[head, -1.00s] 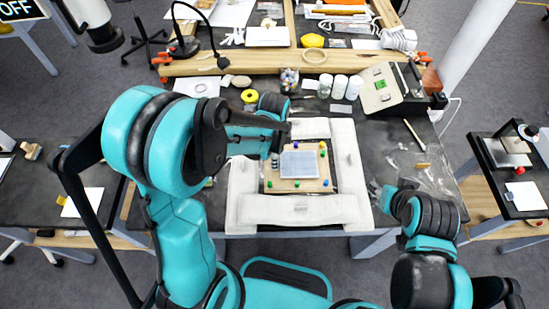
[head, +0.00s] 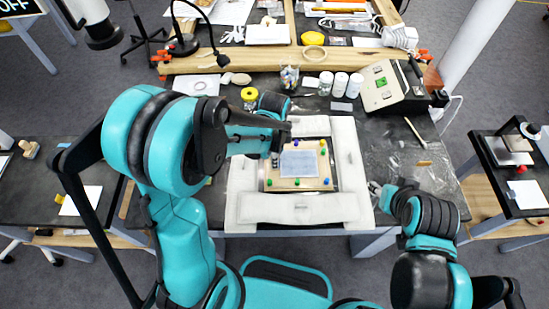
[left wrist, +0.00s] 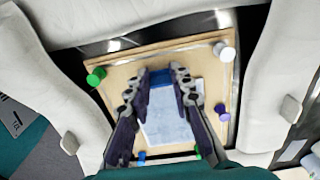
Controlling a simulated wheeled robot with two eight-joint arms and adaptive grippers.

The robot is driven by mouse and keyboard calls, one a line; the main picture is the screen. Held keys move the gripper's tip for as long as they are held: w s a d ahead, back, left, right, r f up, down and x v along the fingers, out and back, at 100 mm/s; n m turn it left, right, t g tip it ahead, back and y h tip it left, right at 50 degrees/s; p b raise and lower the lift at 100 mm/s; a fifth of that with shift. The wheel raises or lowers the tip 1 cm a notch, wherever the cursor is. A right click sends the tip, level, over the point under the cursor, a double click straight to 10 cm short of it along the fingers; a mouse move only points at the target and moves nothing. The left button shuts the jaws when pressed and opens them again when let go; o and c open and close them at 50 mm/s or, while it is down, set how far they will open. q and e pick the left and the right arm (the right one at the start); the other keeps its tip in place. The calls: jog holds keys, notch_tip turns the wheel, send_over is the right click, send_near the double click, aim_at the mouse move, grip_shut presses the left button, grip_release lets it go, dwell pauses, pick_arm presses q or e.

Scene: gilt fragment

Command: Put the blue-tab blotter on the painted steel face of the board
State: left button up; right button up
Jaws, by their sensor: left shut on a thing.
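The blotter is a pale blue-white sheet (head: 299,164) over the middle of the tan board (head: 270,183). Its blue tab (left wrist: 164,77) shows between my left fingertips in the left wrist view, with the sheet (left wrist: 168,125) below it. My left gripper (head: 276,155) is shut on the tab. Whether the sheet lies flat on the board or hovers just above it, I cannot tell. Green, white, purple and blue knobs stand around the board's edge (left wrist: 120,72). My right gripper (head: 376,190) is small and blurred at the workbench's right front; its finger opening is unclear.
White padded bolsters (head: 300,208) frame the board on all sides. Behind are a yellow roll (head: 249,94), a jar of small items (head: 289,77), white bottles (head: 340,84) and a grey-green device (head: 383,90). Clear film (head: 425,165) covers the bench at the right.

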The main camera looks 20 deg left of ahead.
pick_arm(q)
jog(key=o, duration=0.9)
jog(key=shift+o, duration=0.2)
notch_tip(320, 180, up, 12)
jog(key=s+a+r+n+t, duration=0.1)
jog(key=s+a+n+t, duration=0.1)
jog(key=s+n, duration=0.3)
jog(key=s+a+r+n+t+b, duration=0.1)
jog(key=s+a+n+t, duration=0.1)
jog(key=s+n+t, duration=0.3)
jog(key=n, duration=0.4)
jog(key=shift+a+n, duration=0.35)
jog(key=shift+n, duration=0.05)
